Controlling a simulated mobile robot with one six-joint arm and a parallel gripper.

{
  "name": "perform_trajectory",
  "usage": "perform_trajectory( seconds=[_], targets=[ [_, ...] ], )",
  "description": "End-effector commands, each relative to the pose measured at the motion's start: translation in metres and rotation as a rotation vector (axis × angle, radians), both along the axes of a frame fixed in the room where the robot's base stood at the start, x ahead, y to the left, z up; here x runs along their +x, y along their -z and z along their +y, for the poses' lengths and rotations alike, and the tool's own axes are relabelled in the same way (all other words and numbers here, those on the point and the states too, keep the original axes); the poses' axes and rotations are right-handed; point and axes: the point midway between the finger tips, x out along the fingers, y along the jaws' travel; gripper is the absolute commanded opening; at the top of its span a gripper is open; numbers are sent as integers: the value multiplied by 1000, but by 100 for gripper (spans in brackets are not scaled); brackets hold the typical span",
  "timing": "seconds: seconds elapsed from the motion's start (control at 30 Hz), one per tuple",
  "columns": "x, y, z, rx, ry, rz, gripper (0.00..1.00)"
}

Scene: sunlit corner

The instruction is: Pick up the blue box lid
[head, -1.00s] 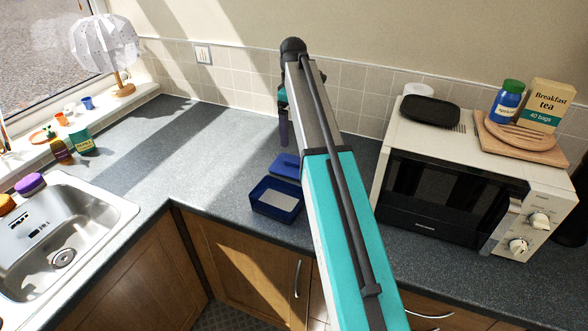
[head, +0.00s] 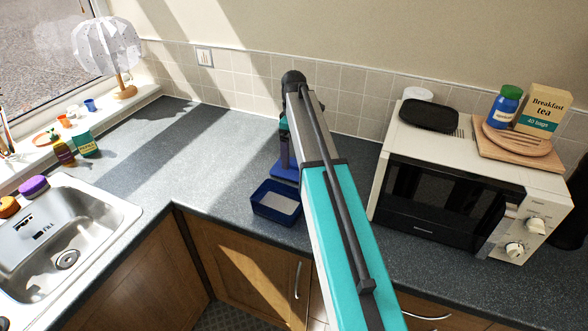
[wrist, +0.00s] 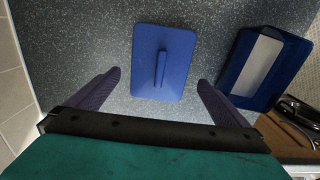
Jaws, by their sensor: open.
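The blue box lid (wrist: 150,75) lies flat on the worktop in the wrist view, with a raised bar handle along its middle. In the head view the lid (head: 282,174) shows partly, behind the open box and partly hidden by my arm. My gripper (wrist: 158,82) is open and empty, with one finger to each side of the lid and apart from it. In the head view my gripper (head: 285,160) points down above the lid. The open blue box (wrist: 237,72) stands to the right of the lid in the wrist view, with a pale sheet inside.
A microwave (head: 450,210) stands to the right of my arm, with a dark tray (head: 430,115) and a wooden board (head: 515,145) on top. A sink (head: 60,235) is at the left. The worktop (head: 190,150) between sink and lid is clear.

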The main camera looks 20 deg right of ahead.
Motion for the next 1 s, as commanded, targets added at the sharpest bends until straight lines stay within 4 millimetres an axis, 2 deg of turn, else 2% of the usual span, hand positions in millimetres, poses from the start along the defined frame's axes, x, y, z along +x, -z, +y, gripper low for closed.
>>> perform_trajectory(
  seconds=[0.63, 1.0],
  targets=[
    [0, 10, -1, 1, 1, 1, 100],
    [0, 39, 0, 1, 2, 2, 100]
  ],
)
